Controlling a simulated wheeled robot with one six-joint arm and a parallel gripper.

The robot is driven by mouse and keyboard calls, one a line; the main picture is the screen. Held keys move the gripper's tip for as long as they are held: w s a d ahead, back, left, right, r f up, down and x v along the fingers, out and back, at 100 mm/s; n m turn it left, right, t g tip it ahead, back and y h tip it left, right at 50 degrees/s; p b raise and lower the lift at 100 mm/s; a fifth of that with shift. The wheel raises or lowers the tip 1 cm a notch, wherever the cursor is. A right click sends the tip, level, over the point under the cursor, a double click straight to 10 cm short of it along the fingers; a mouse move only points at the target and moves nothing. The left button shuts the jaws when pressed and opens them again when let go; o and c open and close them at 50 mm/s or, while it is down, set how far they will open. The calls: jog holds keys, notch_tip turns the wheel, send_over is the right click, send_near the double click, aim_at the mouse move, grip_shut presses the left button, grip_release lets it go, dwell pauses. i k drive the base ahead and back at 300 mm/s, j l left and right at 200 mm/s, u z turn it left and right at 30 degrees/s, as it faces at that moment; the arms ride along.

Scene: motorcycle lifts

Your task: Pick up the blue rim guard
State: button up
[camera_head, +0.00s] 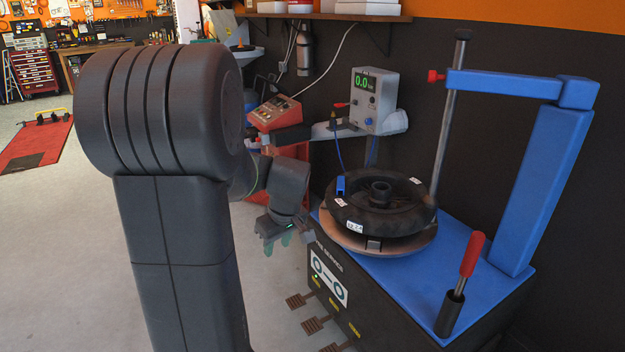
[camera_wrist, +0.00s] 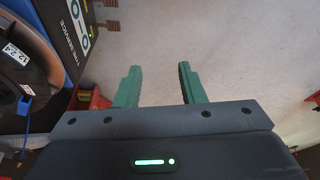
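The blue rim guard (camera_head: 340,185) is a small blue clip at the left edge of the black tyre (camera_head: 400,212), which lies flat on the tyre machine's turntable. In the wrist view a small blue piece (camera_wrist: 27,89) shows beside the tyre (camera_wrist: 14,75) at the left edge; it looks like the same guard. My gripper (camera_head: 280,236) hangs left of the machine, apart from the guard. In the wrist view its green fingers (camera_wrist: 159,68) are spread with only floor between them. My gripper is open and empty.
The blue tyre machine (camera_head: 455,268) has a blue column (camera_head: 540,190) at the right and a red-handled lever (camera_head: 472,255) in front. A gauge box (camera_head: 374,100) stands behind the tyre, with a blue hose nearby. Pedals (camera_head: 312,325) stick out low in front. The left floor is mostly clear.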

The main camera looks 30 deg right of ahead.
aim_at(341, 186)
jog(key=i+z, duration=0.15)
jog(key=z, duration=0.25)
jog(key=i+z, duration=0.15)
jog(key=z, duration=0.25)
jog(key=i+z, duration=0.15)
jog(key=z, duration=0.25)
jog(key=i+j+z, duration=0.15)
jog(key=i+j, duration=0.35)
jog(key=i+j+z, duration=0.15)
jog(key=i+j, duration=0.4)
jog(key=i+j+z, duration=0.15)
jog(key=i+j, duration=0.3)
jog(key=j, duration=0.15)
